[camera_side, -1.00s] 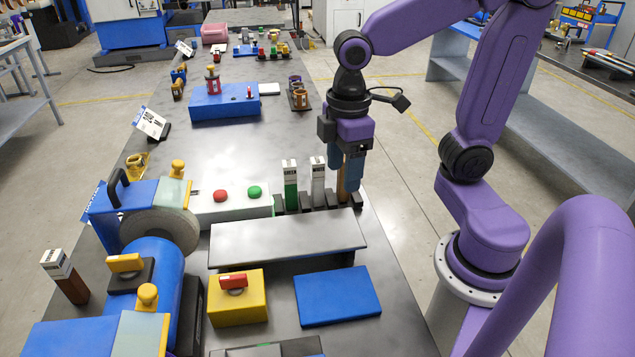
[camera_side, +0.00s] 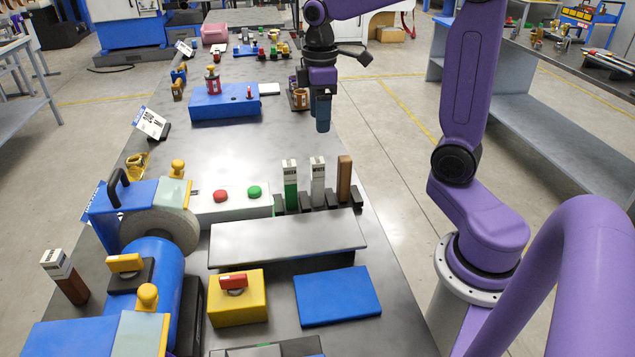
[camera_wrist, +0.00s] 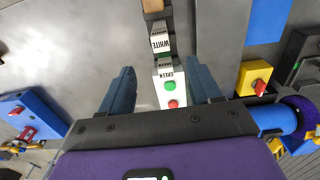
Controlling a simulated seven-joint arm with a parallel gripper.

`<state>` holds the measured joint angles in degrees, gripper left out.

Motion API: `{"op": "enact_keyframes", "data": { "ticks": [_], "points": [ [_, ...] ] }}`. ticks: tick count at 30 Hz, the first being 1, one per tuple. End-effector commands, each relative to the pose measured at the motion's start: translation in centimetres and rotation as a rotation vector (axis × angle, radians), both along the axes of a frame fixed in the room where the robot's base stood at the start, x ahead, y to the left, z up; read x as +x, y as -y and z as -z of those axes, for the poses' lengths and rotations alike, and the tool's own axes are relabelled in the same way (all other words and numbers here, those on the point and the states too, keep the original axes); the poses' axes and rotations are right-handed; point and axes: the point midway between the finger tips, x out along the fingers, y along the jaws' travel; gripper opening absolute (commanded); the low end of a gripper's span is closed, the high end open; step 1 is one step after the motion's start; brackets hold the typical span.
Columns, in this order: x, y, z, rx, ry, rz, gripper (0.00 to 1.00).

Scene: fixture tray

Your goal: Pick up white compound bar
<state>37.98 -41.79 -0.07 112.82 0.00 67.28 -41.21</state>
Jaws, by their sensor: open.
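The white compound bar (camera_side: 317,183) stands upright in a dark holder, between a green bar (camera_side: 290,186) and a brown bar (camera_side: 343,180). In the wrist view its top face, labelled WHITE (camera_wrist: 160,42), shows beyond the fingertips, with the green bar's label (camera_wrist: 168,68) nearer. My gripper (camera_side: 322,122) is raised above and behind the row in the side view, apart from all the bars. In the wrist view my gripper (camera_wrist: 160,84) has its two blue fingers wide apart with nothing held between them.
A box with a red and a green button (camera_side: 232,204) stands left of the bars. A raised grey plate (camera_side: 285,238) lies in front of them. A grinding wheel (camera_side: 160,230) is at the left. The table behind the bars is clear up to a blue block (camera_side: 222,107).

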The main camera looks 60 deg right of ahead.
Motion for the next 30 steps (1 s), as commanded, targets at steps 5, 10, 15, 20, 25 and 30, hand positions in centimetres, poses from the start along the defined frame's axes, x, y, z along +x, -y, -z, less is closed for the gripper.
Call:
{"op": "enact_keyframes", "data": {
  "ticks": [5,10,15,20,25,30],
  "points": [
    [-0.1,0.0,3.5,0.000,-0.006,-0.001,0.63],
    [-0.1,0.0,6.7,0.000,-0.006,-0.001,0.63],
    [-0.1,0.0,8.8,-0.001,-0.004,0.000,0.63],
    [0.0,-0.1,9.6,0.000,-0.001,0.000,0.63],
    [0.1,-0.2,11.4,-0.001,-0.005,0.000,0.63],
    [0.3,-0.4,13.5,-0.001,-0.004,-0.001,0.63]
  ]
}}
